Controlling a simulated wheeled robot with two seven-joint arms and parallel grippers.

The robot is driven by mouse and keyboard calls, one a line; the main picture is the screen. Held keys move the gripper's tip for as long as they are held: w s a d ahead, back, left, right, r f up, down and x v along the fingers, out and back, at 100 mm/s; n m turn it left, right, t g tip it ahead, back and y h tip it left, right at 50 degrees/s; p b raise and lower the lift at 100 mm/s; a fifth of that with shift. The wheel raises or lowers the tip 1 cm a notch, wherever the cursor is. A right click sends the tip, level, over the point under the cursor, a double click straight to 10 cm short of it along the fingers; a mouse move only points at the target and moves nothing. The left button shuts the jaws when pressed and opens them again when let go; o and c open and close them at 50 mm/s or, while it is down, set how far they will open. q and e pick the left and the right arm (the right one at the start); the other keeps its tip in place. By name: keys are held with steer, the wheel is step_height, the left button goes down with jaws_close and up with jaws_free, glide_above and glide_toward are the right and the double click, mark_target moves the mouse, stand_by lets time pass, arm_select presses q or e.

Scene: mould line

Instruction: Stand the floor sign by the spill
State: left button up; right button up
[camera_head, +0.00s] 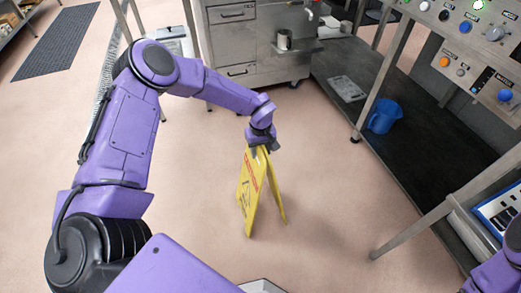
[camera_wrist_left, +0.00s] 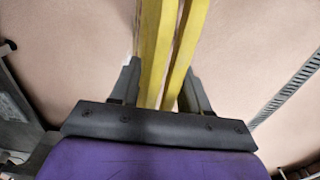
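The yellow floor sign (camera_head: 250,193) is upright in an A-shape over the pink floor, with its two panels spread at the bottom. Red and dark print shows on its left panel. My left gripper (camera_head: 262,146) is at its top edge. In the left wrist view the sign's two yellow panels (camera_wrist_left: 170,45) run between the dark fingers of the left gripper (camera_wrist_left: 160,85), which close on them. I cannot tell if the feet touch the floor. No spill stands out clearly. My right gripper is out of view.
A steel cabinet (camera_head: 235,45) stands behind the sign. On the right is a bench frame with a dark lower shelf (camera_head: 400,165) carrying a blue jug (camera_head: 384,117), and a control panel (camera_head: 475,70) above. A grey mat (camera_head: 58,42) lies far left. Floor around the sign is open.

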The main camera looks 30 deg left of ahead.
arm_select(q)
steer(key=shift+o, duration=1.2)
steer(key=shift+r, duration=0.15)
step_height(320, 180, up, 12)
steer(key=p, duration=0.2)
